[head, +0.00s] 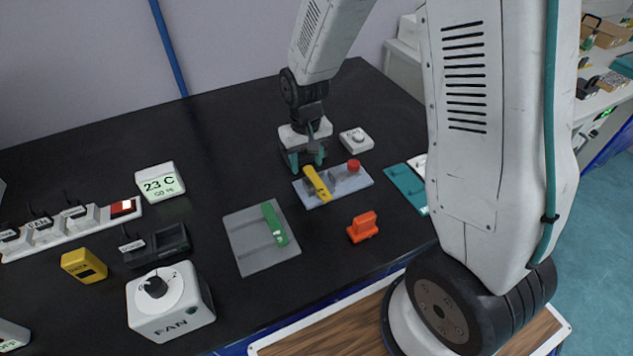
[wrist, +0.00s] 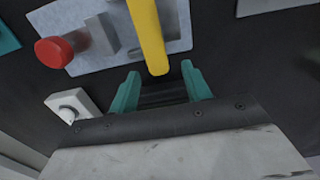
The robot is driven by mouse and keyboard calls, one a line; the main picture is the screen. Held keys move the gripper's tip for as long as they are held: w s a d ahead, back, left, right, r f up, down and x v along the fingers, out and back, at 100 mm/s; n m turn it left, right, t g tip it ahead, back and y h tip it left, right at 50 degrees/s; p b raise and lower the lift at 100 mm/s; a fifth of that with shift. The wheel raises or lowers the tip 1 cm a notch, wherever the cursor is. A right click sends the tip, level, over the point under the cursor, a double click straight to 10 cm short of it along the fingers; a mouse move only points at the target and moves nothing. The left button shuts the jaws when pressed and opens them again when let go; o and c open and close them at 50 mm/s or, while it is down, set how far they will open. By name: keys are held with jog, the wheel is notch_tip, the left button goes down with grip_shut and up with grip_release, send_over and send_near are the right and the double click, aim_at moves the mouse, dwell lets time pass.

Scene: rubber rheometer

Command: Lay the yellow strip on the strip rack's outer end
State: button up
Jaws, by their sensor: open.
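The yellow strip (head: 316,183) lies across a pale grey fixture plate (head: 342,192) with a red knob (head: 353,165). My gripper (head: 306,160) is open and empty just behind the strip's far end. In the wrist view the strip (wrist: 148,35) points toward my gripper (wrist: 160,82), its near end lined up between the teal fingertips. I cannot tell whether they are at its height. A flat grey plate (head: 246,254), apparently the strip rack, lies to the left and nearer the front. A green strip (head: 274,223) lies on its right part; its left part is bare.
A small white knob box (head: 357,140) stands close right of my gripper. An orange block (head: 363,227) is in front of the fixture plate, and a teal mat (head: 404,186) lies to its right. A white FAN box (head: 171,301) stands front left. The black bench behind the grey plate is clear.

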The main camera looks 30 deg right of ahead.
jog(key=shift+f, duration=0.25)
dwell(0.3)
grip_shut()
jog(key=shift+r, duration=0.1)
